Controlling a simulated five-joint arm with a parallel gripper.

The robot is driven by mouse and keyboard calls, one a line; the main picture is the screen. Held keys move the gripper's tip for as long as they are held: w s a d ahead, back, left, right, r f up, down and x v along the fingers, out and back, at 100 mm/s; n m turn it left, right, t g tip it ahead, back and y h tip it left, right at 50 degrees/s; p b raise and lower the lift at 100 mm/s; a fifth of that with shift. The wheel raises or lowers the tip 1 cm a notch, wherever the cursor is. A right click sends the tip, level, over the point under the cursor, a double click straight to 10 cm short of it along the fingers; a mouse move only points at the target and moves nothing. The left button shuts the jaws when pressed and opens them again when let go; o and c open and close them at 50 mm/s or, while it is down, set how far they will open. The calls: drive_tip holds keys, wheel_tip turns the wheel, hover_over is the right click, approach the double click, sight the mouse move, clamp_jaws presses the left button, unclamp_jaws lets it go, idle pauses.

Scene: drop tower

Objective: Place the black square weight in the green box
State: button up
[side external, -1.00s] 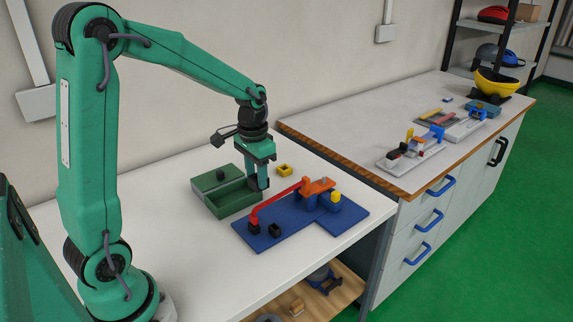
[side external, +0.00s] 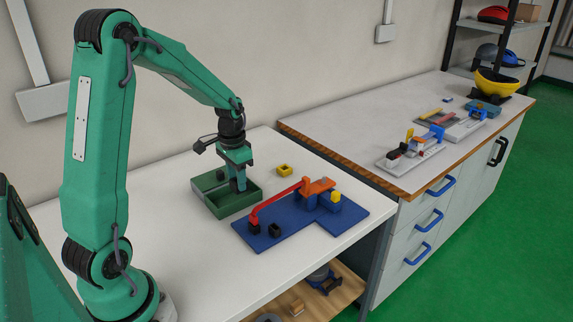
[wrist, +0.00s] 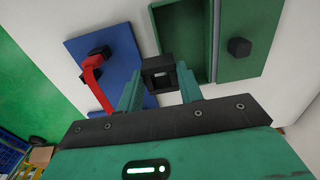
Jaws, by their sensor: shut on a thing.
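My gripper (side external: 238,186) points down at the open compartment of the green box (side external: 228,207). In the wrist view its two fingers (wrist: 161,88) are shut on the black square weight (wrist: 159,64), a dark block with a square opening. There the weight overlaps the near left corner of the green box (wrist: 204,45). In the side view the fingers hide most of the weight. I cannot tell whether it touches the box wall or floor.
A dark many-sided weight (wrist: 239,47) sits on the box's flat green part. The blue base (side external: 290,228) right of the box carries a red arm (side external: 275,201), an orange part (side external: 318,187) and small black blocks. A yellow square piece (side external: 285,169) lies behind. The table's front is clear.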

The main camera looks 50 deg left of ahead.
drive_tip(key=a, duration=0.1)
drive_tip(key=a+f, duration=0.1)
drive_tip(key=a, duration=0.1)
drive_tip(key=a+f, duration=0.1)
drive_tip(key=shift+a+f, duration=0.15)
drive_tip(key=shift+f, duration=0.1)
drive_tip(key=shift+f, duration=2)
drive_tip(key=shift+f, duration=0.1)
drive_tip(key=o, duration=0.9)
wheel_tip(320, 180, up, 12)
drive_tip(key=shift+s+r, duration=0.1)
drive_tip(key=shift+r, duration=0.05)
